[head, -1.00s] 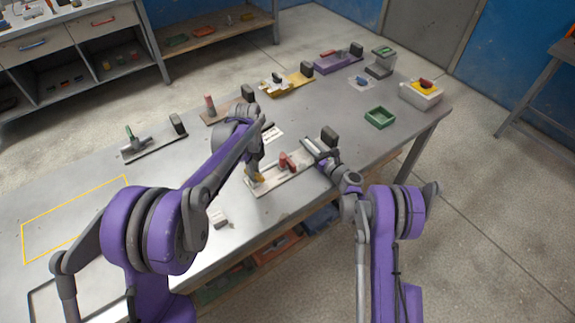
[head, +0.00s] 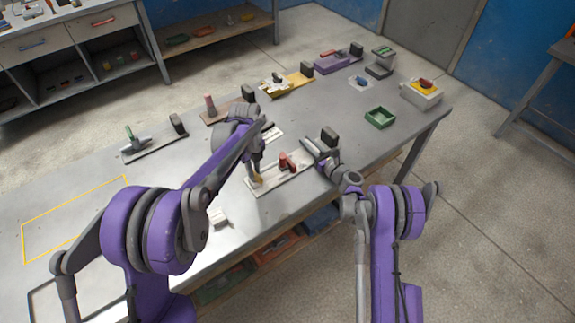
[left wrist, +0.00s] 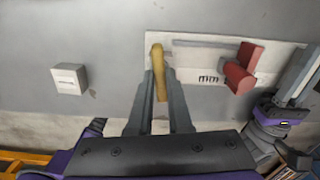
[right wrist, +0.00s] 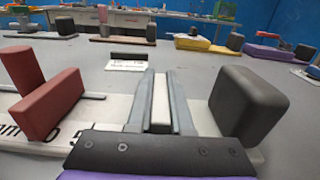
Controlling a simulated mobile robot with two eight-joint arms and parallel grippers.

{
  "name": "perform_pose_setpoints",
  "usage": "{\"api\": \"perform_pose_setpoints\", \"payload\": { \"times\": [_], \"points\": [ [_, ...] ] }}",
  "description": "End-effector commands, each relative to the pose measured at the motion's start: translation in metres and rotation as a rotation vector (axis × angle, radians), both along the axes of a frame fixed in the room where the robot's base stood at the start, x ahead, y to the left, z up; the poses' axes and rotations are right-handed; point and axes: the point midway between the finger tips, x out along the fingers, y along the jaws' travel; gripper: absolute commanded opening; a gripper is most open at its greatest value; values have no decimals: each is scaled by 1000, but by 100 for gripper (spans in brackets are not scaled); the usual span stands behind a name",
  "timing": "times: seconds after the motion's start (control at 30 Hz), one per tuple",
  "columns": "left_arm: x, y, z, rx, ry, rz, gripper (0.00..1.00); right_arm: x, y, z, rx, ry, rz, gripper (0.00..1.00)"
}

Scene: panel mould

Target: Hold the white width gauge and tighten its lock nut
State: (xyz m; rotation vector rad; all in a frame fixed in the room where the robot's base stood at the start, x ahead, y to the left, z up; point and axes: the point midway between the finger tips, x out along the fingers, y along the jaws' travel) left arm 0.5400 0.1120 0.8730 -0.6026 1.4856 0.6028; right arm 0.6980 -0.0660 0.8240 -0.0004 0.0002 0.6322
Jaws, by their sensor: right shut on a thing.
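The white width gauge (head: 285,180) is a long pale board on the table, with a red upright block and post (head: 287,162) on it. It also shows in the left wrist view (left wrist: 208,58) with "mm" printed on it. A yellow bar-shaped handle (left wrist: 158,65), perhaps on the lock nut, is at its left end. My left gripper (left wrist: 160,85) has its fingers on either side of the handle, apart. My right gripper (right wrist: 160,85) is shut on a pale bar (right wrist: 160,103) at the gauge's right end, beside a dark block (right wrist: 247,103). The nut itself is hidden.
A small white block (head: 217,218) lies near the front edge, left of the gauge. Other fixtures, including a yellow one (head: 288,84), stand behind. A green tray (head: 380,117) is to the right. A yellow outlined area (head: 70,215) at the left is clear.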

Motion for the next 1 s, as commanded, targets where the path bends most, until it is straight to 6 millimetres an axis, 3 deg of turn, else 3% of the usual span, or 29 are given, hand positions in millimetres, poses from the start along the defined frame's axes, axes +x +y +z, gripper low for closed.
{"api": "perform_pose_setpoints", "payload": {
  "times": [0.03,0.17,0.57,1.0],
  "points": [
    [0,0,0,0,0,0,26,0,0,0,0,0,0,0],
    [0,0,0,0,0,1,48,0,0,0,0,0,0,0],
    [0,0,8,0,0,1,48,0,0,0,0,0,0,0],
    [0,0,94,0,0,1,48,0,0,0,0,0,0,0]
  ]
}}
